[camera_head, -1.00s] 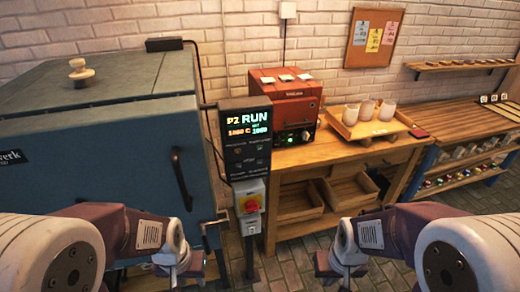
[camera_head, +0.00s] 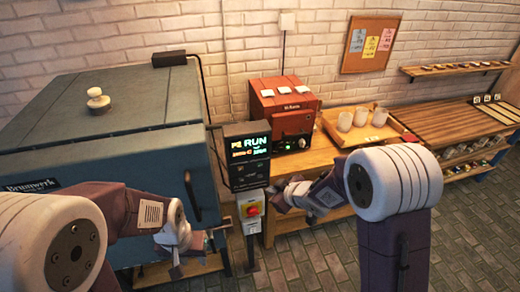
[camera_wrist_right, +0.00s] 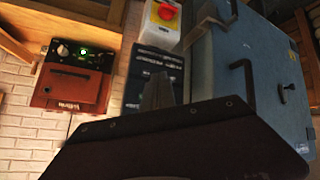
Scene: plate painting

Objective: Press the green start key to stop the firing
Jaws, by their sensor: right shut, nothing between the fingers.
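The black control panel (camera_head: 247,157) stands on a post in front of the blue kiln. Its display (camera_head: 250,143) reads RUN in the head view. The panel also shows upside down in the right wrist view (camera_wrist_right: 160,66), where my right gripper (camera_wrist_right: 157,92) is shut and empty in front of it. In the head view my right gripper (camera_head: 279,196) is just right of the panel's lower part. I cannot make out the green start key; the panel's lower face is dark. My left gripper (camera_head: 180,268) hangs left of the post, its fingers unclear.
A red and yellow switch (camera_head: 252,210) sits on a grey box under the panel. The blue kiln (camera_head: 100,130) is on the left. A small red kiln (camera_head: 284,105) with a green light and a tray (camera_head: 338,138) of cups stand on the wooden bench behind.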

